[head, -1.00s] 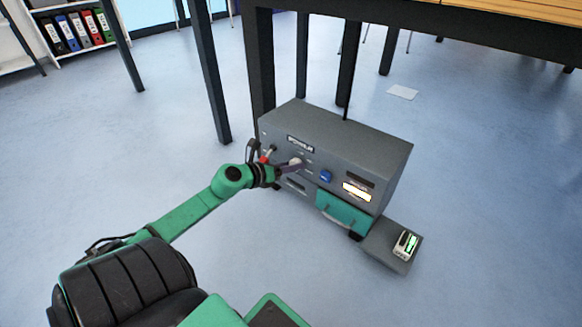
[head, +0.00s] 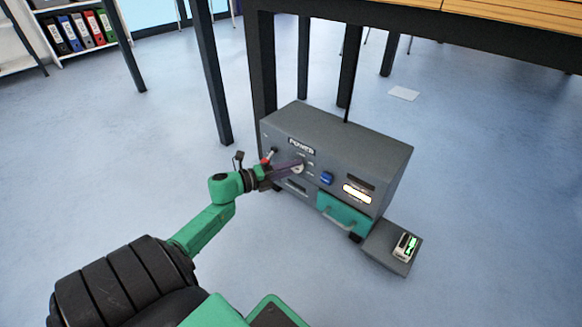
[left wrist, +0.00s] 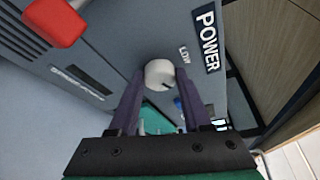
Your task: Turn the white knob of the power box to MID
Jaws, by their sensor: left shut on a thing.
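The grey power box (head: 350,148) stands on the floor by the dark table legs, with a POWER label on its front. Its white knob (head: 298,169) is below the label, partly covered by my gripper in the head view. In the left wrist view the white knob (left wrist: 158,72) sits between the purple fingers, with a dark mark on its lower edge and the word LOW beside it. My left gripper (head: 290,167) is shut on the knob; it also shows in the left wrist view (left wrist: 160,88). My right gripper is not in view.
A red-handled lever (left wrist: 55,20) is close beside the knob. A blue knob (head: 326,178), a lit panel (head: 356,194) and a teal drawer (head: 335,208) are on the right of the front. A small device (head: 405,246) rests on a grey plate. The floor at left is clear.

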